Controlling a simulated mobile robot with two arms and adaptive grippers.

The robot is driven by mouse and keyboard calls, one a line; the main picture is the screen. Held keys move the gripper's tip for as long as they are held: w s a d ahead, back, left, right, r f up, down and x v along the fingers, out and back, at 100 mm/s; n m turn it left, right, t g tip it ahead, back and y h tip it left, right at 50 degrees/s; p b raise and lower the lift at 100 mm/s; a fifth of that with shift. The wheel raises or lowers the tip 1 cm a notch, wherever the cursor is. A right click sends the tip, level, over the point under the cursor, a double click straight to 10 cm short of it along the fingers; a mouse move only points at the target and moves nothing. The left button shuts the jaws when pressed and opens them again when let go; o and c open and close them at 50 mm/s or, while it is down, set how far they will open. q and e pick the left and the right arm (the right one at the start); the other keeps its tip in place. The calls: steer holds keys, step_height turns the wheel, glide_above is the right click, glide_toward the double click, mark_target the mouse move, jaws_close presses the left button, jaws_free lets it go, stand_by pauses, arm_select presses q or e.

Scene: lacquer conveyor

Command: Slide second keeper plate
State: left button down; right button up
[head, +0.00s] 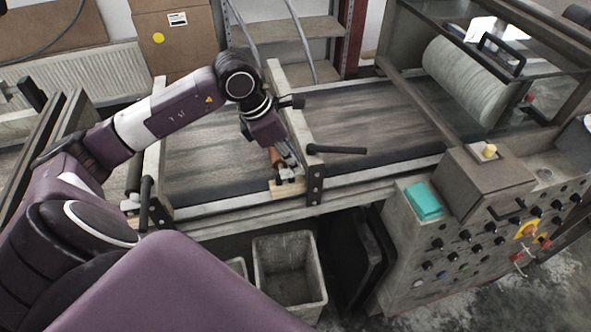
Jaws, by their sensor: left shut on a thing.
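My left gripper (288,172) reaches down over the conveyor's near edge, just left of the front end of a pale crossbar (277,80). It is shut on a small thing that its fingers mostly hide. A small pale block, perhaps a keeper plate (283,189), shows right under the fingertips on the near rail. An orange-brown piece (276,158) shows beside the fingers. A dark bracket with holes (315,187) and a black lever (337,149) stand just right of the gripper. My right gripper is not in view.
The conveyor belt (205,155) is bare on both sides of the crossbar. Another crossbar with a black lever (145,203) stands at the left. Grey bins (290,270) stand below. A control box (487,182) with a teal item (423,201) is at the right.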

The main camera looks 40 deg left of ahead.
arm_select(q)
steer(key=shift+w+a, duration=0.25)
steer(key=shift+r, duration=0.1)
steer(key=c, duration=1.9)
jaws_free()
steer(key=shift+o, duration=0.3)
steer(key=shift+a, duration=0.1)
steer(key=v, duration=1.1)
steer(key=shift+s+r, duration=0.15)
steer(key=shift+r, duration=0.2)
steer(key=shift+a, duration=0.15)
